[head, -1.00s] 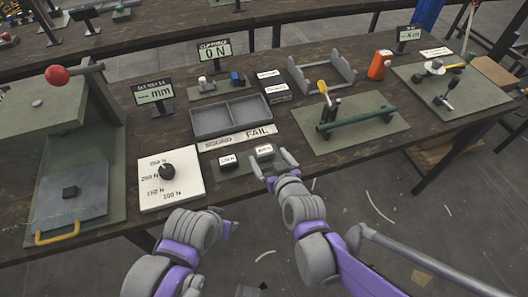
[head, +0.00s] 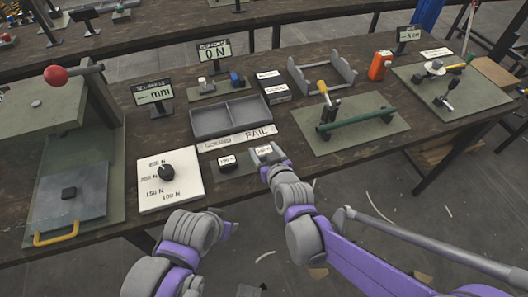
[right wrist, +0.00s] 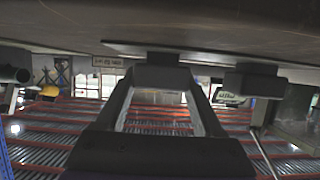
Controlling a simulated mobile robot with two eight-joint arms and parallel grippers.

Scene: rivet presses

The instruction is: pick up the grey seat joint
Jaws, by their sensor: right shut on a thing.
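Two small blocks with white labels stand side by side on a dark strip at the table's front edge in the head view. The right one, which I take for the grey seat joint (head: 264,150), is at my right gripper (head: 272,163). In the right wrist view the gripper (right wrist: 156,80) is shut on this grey block (right wrist: 155,74), which still seems to rest on its flat base. The other labelled block (head: 227,162) stands just left of it, apart from the gripper. My left gripper (head: 230,228) is low in front of the table, empty-looking, its fingers hard to make out.
A grey two-part tray (head: 230,118) lies behind the blocks, with a FAIL strip (head: 238,138) along its front. A white dial plate (head: 170,180) is to the left. A green press plate (head: 350,122) is to the right.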

